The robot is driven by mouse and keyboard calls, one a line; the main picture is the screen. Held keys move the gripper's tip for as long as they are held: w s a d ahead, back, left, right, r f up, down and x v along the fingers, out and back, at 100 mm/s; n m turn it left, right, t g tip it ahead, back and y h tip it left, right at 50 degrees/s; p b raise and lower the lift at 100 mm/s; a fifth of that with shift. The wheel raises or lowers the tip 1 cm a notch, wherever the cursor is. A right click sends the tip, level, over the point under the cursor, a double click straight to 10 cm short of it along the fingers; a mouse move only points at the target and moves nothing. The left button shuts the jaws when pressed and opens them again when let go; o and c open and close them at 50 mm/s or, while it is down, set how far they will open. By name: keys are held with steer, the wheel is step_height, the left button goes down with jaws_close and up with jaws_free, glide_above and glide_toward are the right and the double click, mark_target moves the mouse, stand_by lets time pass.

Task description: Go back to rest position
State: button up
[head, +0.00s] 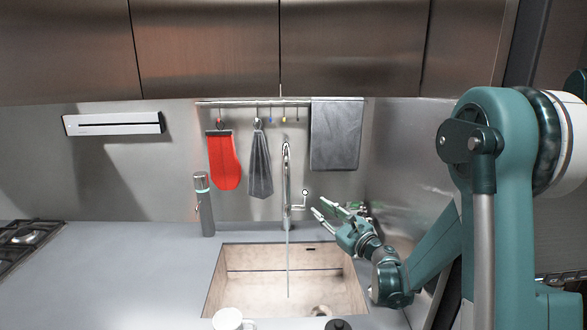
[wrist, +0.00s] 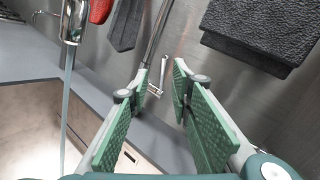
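My gripper (head: 322,208) is open and empty over the back right of the sink (head: 222,275), just right of the faucet (head: 287,178). In the wrist view, its two green-padded fingers (wrist: 160,82) stand apart with nothing between them. The faucet's small side lever (head: 304,194) is close to the fingertips in the head view. In the wrist view the lever (wrist: 155,85) appears beyond the gap between the fingers. A thin stream of water (head: 288,265) runs from the faucet into the sink.
A rail (head: 255,103) on the wall holds a red mitt (head: 224,160), a grey cloth (head: 260,165) and a dark towel (head: 336,135). A grey bottle (head: 204,205) stands left of the faucet. A white mug (head: 228,319) is at the front. The left counter (head: 110,270) is mostly clear.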

steer(key=s+a+r+n+g+h, duration=0.25)
steer(key=s+n, duration=0.45)
steer(key=s, duration=0.4)
steer(key=s+a+r+n+g+h, duration=0.1)
steer(key=s+a+r+n+g, duration=0.15)
steer(key=s+n, duration=0.65)
steer(key=s+d+f+n+g+h, duration=0.1)
steer(key=s+d+n+h, duration=0.1)
steer(key=s, duration=0.8)
steer(key=s+d+f+n+g+h, duration=0.1)
steer(key=s+d+n, duration=0.3)
steer(key=s, duration=0.6)
steer(key=s+d+f+n+g+h, duration=0.2)
steer(key=s+d+n+h, duration=0.1)
steer(key=s+d, duration=0.4)
steer(key=shift+s+f+h, duration=0.4)
steer(key=shift+s+h, duration=0.05)
steer(key=shift+s, duration=1.1)
steer(key=o, duration=1.4)
